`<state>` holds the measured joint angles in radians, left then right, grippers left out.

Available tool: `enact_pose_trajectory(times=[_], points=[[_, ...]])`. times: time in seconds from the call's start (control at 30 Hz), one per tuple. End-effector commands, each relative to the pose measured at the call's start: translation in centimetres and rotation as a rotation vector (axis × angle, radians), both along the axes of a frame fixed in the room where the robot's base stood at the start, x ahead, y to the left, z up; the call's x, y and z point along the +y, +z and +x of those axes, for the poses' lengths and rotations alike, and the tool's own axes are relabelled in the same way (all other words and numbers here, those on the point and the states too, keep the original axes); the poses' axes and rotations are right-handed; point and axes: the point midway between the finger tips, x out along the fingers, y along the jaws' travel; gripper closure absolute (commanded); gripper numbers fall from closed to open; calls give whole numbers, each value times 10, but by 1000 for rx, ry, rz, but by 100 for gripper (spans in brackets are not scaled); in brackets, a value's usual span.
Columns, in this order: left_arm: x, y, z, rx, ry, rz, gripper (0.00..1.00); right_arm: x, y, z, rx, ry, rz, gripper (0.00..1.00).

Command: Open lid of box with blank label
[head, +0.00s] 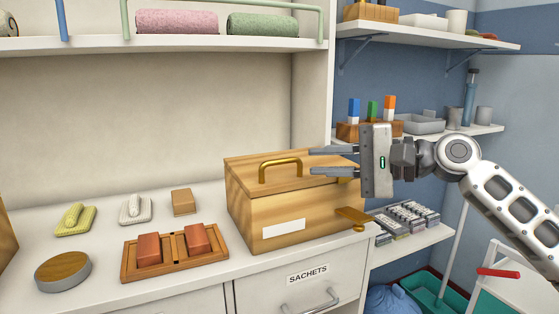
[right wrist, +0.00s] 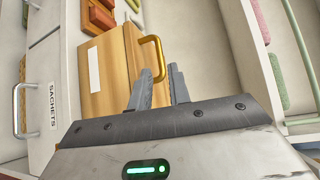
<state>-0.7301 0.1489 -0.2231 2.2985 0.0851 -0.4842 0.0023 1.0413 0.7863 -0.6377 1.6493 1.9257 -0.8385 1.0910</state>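The light wooden box (head: 305,212) stands on the white counter with a blank white label (head: 284,229) on its front. Its lid (head: 240,172) looks shut and carries a brass handle (head: 280,161). A brass piece (head: 350,214) sticks out at the box's right side. My right gripper (head: 313,161) is open, its fingers pointing left over the lid, fingertips just right of the handle. My left gripper is not in view.
Left of the box are a wooden tray (head: 127,272) with two reddish blocks, several small soap-like pieces, and a round tin (head: 63,272). A shelf (head: 200,46) with rolled towels hangs above. A drawer labelled SACHETS (head: 307,275) is below.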

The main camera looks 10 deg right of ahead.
Motion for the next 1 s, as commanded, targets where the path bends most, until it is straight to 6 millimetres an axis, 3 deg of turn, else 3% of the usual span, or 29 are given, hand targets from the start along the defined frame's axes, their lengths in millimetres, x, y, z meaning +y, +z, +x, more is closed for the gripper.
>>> enact_pose_trajectory(times=[0.2,0.4,0.83,0.9,1.0], points=[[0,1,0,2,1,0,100,42,-5,20,-1,2,1,81],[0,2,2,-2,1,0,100,66,-10,33,-1,0,0,81],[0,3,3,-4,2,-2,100,75,-12,37,-2,-1,-1,81],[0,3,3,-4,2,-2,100,75,-12,37,-2,-1,-1,98],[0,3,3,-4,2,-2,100,74,-12,37,-1,-1,-1,100]])
